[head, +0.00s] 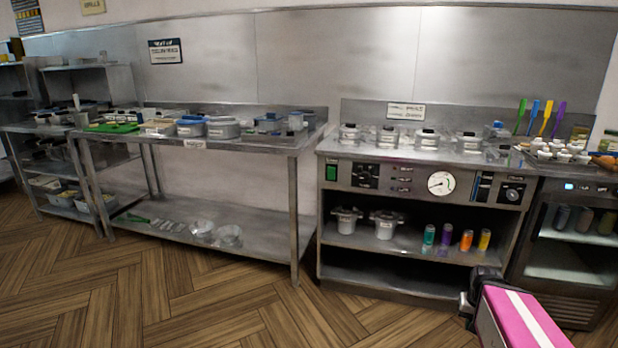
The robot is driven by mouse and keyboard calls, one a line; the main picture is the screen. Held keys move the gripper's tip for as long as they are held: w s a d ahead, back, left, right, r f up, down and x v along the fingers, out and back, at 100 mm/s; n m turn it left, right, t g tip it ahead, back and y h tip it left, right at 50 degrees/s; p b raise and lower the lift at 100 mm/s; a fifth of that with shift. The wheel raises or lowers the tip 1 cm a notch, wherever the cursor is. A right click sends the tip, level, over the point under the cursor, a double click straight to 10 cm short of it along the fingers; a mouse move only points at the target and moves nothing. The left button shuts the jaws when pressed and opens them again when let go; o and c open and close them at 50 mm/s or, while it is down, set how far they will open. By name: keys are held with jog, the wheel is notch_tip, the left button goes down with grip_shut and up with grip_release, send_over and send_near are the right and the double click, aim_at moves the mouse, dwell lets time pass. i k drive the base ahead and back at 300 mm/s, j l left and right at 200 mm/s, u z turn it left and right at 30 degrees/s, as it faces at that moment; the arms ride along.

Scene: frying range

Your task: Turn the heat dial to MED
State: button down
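The frying range's control panel (410,186) runs along the front of the steel counter at the right in the head view. A black panel with a round knob (366,175) is at its left end, and another dark round dial (512,193) is at its right end. The labels are too small to read, so I cannot tell which one is the heat dial or where either points. A pink part of my arm with a white stripe shows at the lower right, well below the panel. My gripper's fingers are not visible.
A white round gauge (441,183) and a green switch (331,173) share the panel. Lidded pots and colored cups stand on the shelf below. A glass-fronted fridge (575,250) adjoins at right, a steel table (200,142) stands left. Wood floor in front is clear.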

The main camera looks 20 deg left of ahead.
aim_at(364, 176)
jog(key=u, duration=1.1)
